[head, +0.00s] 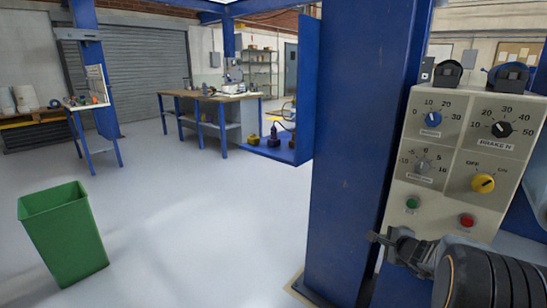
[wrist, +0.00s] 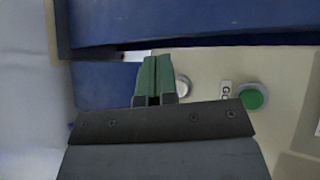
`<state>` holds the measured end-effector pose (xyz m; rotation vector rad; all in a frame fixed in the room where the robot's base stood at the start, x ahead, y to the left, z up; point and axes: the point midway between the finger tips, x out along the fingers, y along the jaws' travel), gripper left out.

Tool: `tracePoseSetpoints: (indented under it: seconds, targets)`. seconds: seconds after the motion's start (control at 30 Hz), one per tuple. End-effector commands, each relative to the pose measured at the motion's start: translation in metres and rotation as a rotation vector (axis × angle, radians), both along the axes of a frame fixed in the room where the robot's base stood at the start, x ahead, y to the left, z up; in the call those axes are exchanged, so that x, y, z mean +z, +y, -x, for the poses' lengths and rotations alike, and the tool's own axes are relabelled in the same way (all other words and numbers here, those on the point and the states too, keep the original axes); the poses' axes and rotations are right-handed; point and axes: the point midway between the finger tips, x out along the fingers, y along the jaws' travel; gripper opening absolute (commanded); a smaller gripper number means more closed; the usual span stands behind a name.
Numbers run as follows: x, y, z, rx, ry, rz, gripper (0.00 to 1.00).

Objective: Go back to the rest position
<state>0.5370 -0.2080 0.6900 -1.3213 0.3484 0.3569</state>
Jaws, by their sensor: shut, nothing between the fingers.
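My gripper (head: 376,238) is at the lower right of the head view, in front of the lower part of a cream control panel (head: 411,231). In the wrist view my gripper's fingers (wrist: 153,97) are together with nothing held. The panel's green button (head: 412,203) also shows in the wrist view (wrist: 252,97), to the right of the fingers. A red button (head: 466,221) sits right of the green one. Above them are a blue knob (head: 433,119), a black knob (head: 502,130), a grey knob (head: 422,167) and a yellow switch (head: 483,183). I cannot tell whether the fingers touch the panel.
A thick blue column (head: 355,130) stands directly left of the panel, close to my gripper. A green bin (head: 63,235) stands on the floor at the left. Workbenches (head: 215,97) are at the back. The grey floor (head: 190,220) between is clear.

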Motion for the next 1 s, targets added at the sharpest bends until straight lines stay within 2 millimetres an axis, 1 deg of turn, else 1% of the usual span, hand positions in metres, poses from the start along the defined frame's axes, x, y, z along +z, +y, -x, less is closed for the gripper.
tracePoseSetpoints:
  seconds: [0.03, 0.07, 0.1, 0.17, 0.2, 0.27, 0.3, 0.37, 0.4, 0.43, 0.53, 0.6, 0.7, 0.8, 0.9, 1.0]
  targets:
    - [0.043, 0.025, 0.002, 0.084, 0.007, 0.040, 0.00]
    - [0.059, 0.041, 0.005, 0.142, 0.017, 0.070, 0.00]
    - [0.081, 0.064, 0.011, 0.227, 0.033, 0.112, 0.00]
    - [0.112, 0.098, 0.024, 0.358, 0.061, 0.181, 0.00]
    - [0.131, 0.119, 0.034, 0.443, 0.080, 0.228, 0.00]
    - [0.157, 0.147, 0.052, 0.566, 0.113, 0.303, 0.00]
    - [0.173, 0.163, 0.065, 0.647, 0.136, 0.356, 0.00]
    - [0.196, 0.184, 0.086, 0.761, 0.172, 0.437, 0.00]
    - [0.211, 0.196, 0.101, 0.833, 0.198, 0.494, 0.00]
    - [0.221, 0.203, 0.112, 0.885, 0.218, 0.538, 0.00]
    - [0.253, 0.220, 0.147, 1.039, 0.285, 0.685, 0.00]
    - [0.272, 0.225, 0.169, 1.126, 0.330, 0.786, 0.00]
    - [0.296, 0.225, 0.194, 1.221, 0.389, 0.923, 0.00]
    - [0.314, 0.222, 0.212, 1.282, 0.437, 1.036, 0.00]
    - [0.326, 0.217, 0.224, 1.321, 0.474, 1.123, 0.00]
    - [0.333, 0.214, 0.231, 1.342, 0.497, 1.179, 0.00]
